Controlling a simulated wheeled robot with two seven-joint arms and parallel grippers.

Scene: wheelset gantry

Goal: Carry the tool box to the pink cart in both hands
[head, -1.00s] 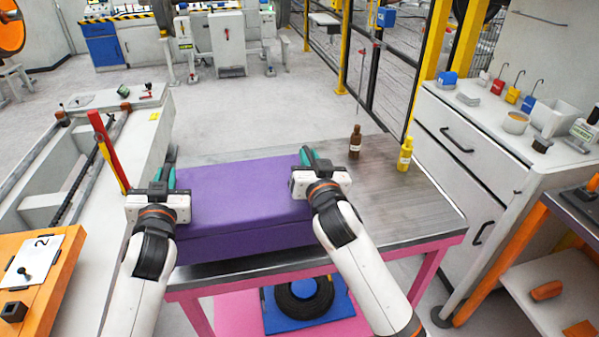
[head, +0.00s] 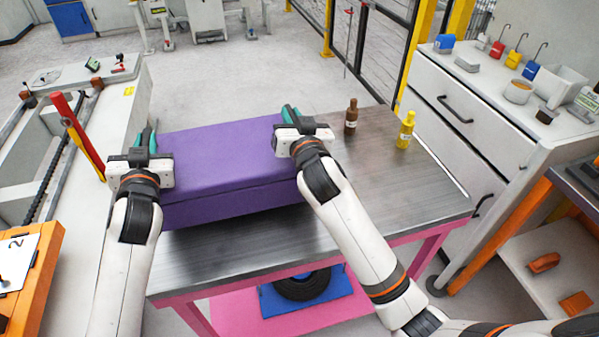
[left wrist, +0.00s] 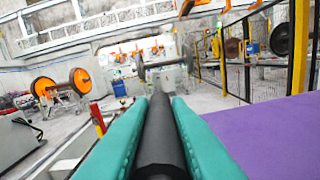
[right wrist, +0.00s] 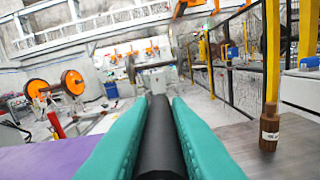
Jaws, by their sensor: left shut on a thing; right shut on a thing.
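The purple tool box (head: 225,165) is level over the left part of the grey metal top (head: 250,255) of the pink cart (head: 430,245). I cannot tell whether it rests on the top or hangs just above it. My left gripper (head: 148,145) is at its left end and my right gripper (head: 290,115) at its right end. Each is shut on a dark bar-shaped handle, seen between the teal fingers in the left wrist view (left wrist: 160,130) and the right wrist view (right wrist: 160,130). The box's far side is hidden.
A brown bottle (head: 351,116) and a yellow bottle (head: 405,130) stand on the cart's right part. A blue tray with a black ring (head: 300,287) is on its lower shelf. A white drawer cabinet (head: 470,125) stands right, a pale machine bed (head: 100,110) left.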

